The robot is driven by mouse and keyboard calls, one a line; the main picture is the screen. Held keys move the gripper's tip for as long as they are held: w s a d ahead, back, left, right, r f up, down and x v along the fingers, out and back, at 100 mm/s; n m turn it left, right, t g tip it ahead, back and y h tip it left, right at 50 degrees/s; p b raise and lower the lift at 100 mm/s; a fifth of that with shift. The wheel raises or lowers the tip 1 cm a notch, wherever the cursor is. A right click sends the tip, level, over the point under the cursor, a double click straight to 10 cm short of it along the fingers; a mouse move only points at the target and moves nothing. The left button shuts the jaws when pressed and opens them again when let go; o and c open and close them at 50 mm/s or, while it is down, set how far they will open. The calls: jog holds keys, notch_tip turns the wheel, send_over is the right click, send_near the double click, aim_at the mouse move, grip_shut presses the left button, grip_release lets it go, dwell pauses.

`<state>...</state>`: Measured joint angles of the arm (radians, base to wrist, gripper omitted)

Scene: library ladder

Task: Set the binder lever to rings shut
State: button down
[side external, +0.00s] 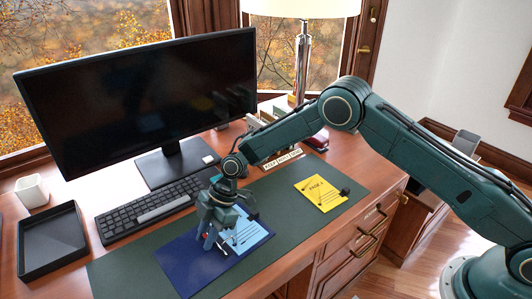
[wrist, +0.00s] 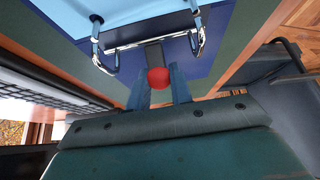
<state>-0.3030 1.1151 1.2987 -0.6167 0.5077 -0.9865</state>
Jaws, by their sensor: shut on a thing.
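The open dark blue binder (side external: 185,262) lies on the desk mat with light blue paper (side external: 248,236) on it. In the wrist view its cover (wrist: 125,62) shows two chrome rings, one at the left (wrist: 96,48) and one at the right (wrist: 198,42). I cannot tell whether the rings are closed. A grey lever (wrist: 154,54) with a red knob (wrist: 158,77) sits between them. My gripper (side external: 212,240) is low over the binder, its two blue fingers shut on the red knob. In the side view the gripper mostly hides the lever.
A black keyboard (side external: 155,205) and a monitor (side external: 140,100) stand behind the binder. A black tray (side external: 52,242) and a white cup (side external: 31,190) are at the left. A yellow sheet (side external: 320,193) lies on the green mat (side external: 285,215) to the right, with bare mat between.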

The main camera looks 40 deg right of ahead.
jog(key=shift+d+y, duration=0.25)
jog(key=shift+y, duration=0.35)
jog(key=c, duration=1.2)
grip_release()
jog(key=shift+c, duration=0.2)
jog(key=shift+d+r, duration=0.1)
jog(key=shift+r, duration=0.1)
jog(key=v, duration=1.3)
jog(key=shift+d+r, duration=0.15)
jog(key=shift+d, duration=0.05)
jog(key=shift+r, duration=0.15)
